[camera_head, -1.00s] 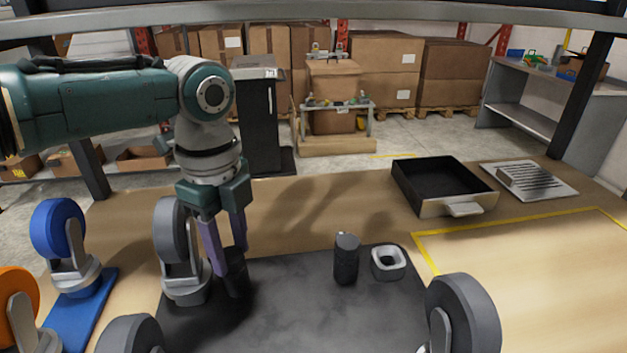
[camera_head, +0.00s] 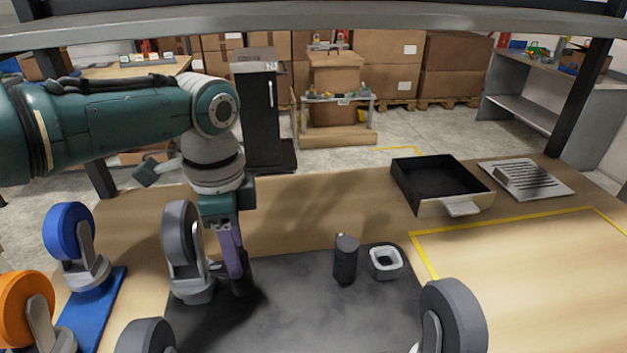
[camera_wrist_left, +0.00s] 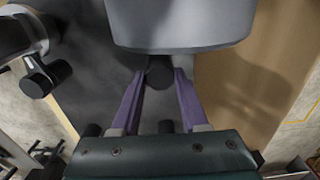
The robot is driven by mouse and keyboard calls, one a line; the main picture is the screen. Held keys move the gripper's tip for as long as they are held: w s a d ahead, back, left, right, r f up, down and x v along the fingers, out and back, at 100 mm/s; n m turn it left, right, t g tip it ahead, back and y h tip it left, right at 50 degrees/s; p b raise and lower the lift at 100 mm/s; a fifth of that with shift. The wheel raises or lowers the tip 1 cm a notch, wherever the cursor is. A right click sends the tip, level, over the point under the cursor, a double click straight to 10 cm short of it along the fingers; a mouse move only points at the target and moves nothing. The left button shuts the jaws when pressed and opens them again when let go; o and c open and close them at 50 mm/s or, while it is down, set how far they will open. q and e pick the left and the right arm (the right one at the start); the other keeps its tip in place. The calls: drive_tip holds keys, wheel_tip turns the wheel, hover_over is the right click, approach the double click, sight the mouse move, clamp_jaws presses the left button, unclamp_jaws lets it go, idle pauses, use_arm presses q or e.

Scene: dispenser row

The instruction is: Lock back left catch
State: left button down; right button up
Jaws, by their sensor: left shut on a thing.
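The back left grey wheel (camera_head: 182,238) stands upright in its light grey mount at the back left corner of a dark mat (camera_head: 310,315). A black catch (camera_head: 242,284) with a rounded end sits at its right side. My left gripper (camera_head: 236,268) reaches down beside the wheel, its purple fingers at the catch. In the left wrist view the fingers (camera_wrist_left: 160,78) lie on either side of the dark catch knob (camera_wrist_left: 160,70), under the edge of the large grey wheel body (camera_wrist_left: 180,22). The gripper is shut on the catch. My right gripper is not in view.
Other grey wheels stand at the front left (camera_head: 146,337) and front right (camera_head: 455,315). A blue wheel (camera_head: 70,232) and an orange wheel (camera_head: 25,300) stand left. A black cylinder (camera_head: 345,260) and a white square ring (camera_head: 386,262) are on the mat. A black drawer (camera_head: 440,185) lies behind.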

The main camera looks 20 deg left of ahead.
use_arm(q)
drive_tip(key=shift+r, duration=0.1)
idle(0.3)
drive_tip(key=c, duration=0.7)
unclamp_jaws()
drive_tip(key=shift+r, duration=0.45)
wheel_tip(320, 180, up, 9)
drive_tip(key=shift+p, duration=0.9)
